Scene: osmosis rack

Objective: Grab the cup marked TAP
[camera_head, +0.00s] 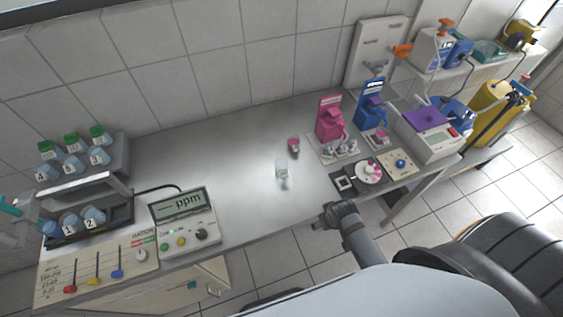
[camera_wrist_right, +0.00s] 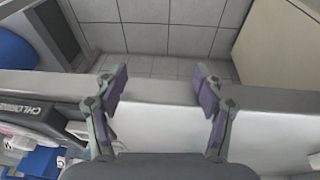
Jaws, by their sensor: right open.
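A small clear cup (camera_head: 282,170) stands on the grey bench (camera_head: 235,150) near its middle. No lettering on it is readable, so I cannot tell whether it is the one marked TAP. Several blue-grey cups with numbers stand in a two-level rack (camera_head: 115,180) at the left; a cup (camera_head: 94,216) is on its lower level. My right arm reaches in at the bench's front edge, right of the clear cup and apart from it. In the wrist view my right gripper (camera_wrist_right: 160,88) is open and empty, with a pale ledge between its fingers.
A ppm meter (camera_head: 183,220) and a slider panel (camera_head: 95,268) sit at the front left. A small pink-topped item (camera_head: 293,145) is behind the cup. Pink (camera_head: 330,118) and blue (camera_head: 370,105) dispensers stand at the right.

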